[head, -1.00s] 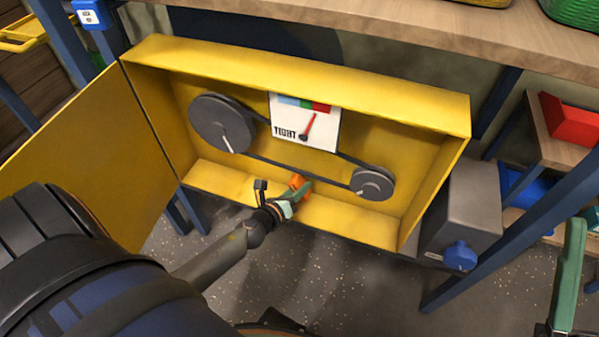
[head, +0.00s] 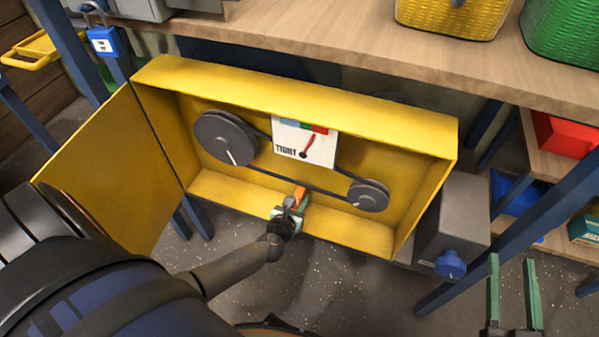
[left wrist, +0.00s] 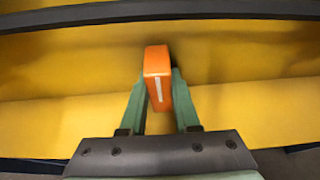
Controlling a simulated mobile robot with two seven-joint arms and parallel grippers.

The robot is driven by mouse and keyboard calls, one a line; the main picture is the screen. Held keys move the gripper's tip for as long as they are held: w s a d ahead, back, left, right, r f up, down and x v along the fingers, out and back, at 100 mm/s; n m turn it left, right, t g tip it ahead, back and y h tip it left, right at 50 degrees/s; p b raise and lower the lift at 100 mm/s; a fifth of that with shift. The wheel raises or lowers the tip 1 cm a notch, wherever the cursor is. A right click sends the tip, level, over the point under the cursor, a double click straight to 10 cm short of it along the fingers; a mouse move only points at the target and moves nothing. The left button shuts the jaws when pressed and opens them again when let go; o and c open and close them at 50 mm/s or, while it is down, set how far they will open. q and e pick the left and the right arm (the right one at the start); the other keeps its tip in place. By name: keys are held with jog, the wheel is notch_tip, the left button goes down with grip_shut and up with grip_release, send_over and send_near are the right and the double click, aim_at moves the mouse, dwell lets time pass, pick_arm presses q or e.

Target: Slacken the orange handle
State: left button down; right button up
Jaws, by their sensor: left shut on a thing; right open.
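The orange handle (head: 299,194) stands at the lower middle of the open yellow box, below the belt. My left gripper (head: 291,206) reaches in from the front and is shut on it. In the left wrist view the orange handle (left wrist: 157,75), with a white line on its face, sits between the two green fingers of my left gripper (left wrist: 159,90). The gauge (head: 303,142) has a red needle leaning right near the red band, beside the word TIGHT. My right gripper (head: 512,285) is open and empty at the lower right, clear of the box.
The belt (head: 290,184) runs between a large grey pulley (head: 226,138) and a small one (head: 368,195). The yellow door (head: 110,170) hangs open at left. A grey motor box with a blue knob (head: 450,264) is at right. A wooden bench (head: 350,45) is above.

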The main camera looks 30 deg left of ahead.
aim_at(297, 202)
jog(key=shift+f, duration=0.1)
pick_arm(q)
jog(key=c, duration=0.6)
grip_release()
jog(key=shift+c, duration=0.2)
jog(key=shift+s, duration=0.15)
jog(key=shift+s+r, duration=0.15)
jog(key=shift+s, duration=0.1)
jog(key=p+v, duration=0.2)
jog(key=v, duration=0.3)
jog(key=shift+r, duration=0.1)
jog(key=p+v, duration=0.1)
jog(key=v, duration=0.5)
jog(key=shift+s+p, duration=0.3)
pick_arm(e)
jog(key=s+f+m+g+h, duration=0.1)
jog(key=s+f+g, duration=0.3)
jog(key=f, duration=0.5)
jog(key=s+f+m+g+h, duration=0.1)
jog(key=s+f+g, duration=0.3)
jog(key=f, duration=0.6)
jog(key=shift+m+g, duration=0.4)
jog(key=shift+g, duration=0.2)
pick_arm(q)
jog(key=shift+d+r, duration=0.1)
jog(key=shift+d, duration=0.05)
pick_arm(e)
jog(key=shift+f, duration=0.1)
